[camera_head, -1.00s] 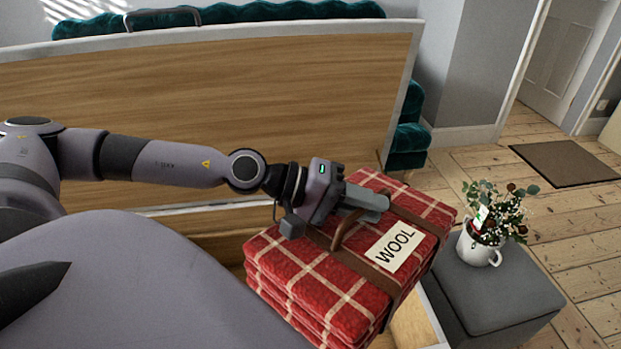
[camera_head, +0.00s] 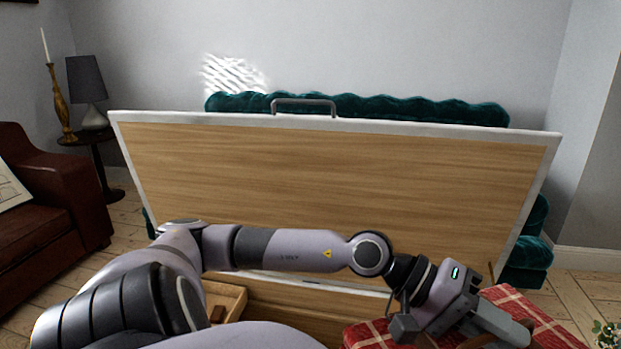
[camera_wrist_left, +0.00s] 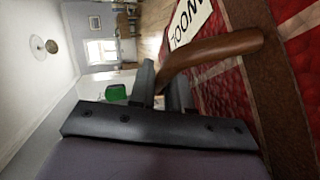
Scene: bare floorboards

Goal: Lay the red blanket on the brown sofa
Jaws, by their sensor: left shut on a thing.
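The red checked blanket (camera_head: 520,302) is a folded bundle at the bottom right of the head view, partly cut off by the frame. My left gripper (camera_head: 503,327) is over it and shut on its brown strap handle. In the left wrist view the handle (camera_wrist_left: 215,52) lies between the fingers, beside the red wool and the "WOOL" label. The brown sofa (camera_head: 50,215) stands at the far left of the head view; only its arm and part of its seat show. My right gripper is not in view.
A wooden chest's raised lid (camera_head: 330,190) spans the middle, in front of a teal sofa (camera_head: 400,108). A small tray (camera_head: 235,300) shows in the chest. A side table (camera_head: 95,140) with lamp (camera_head: 88,85) and candlestick (camera_head: 60,105) stands behind the brown sofa.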

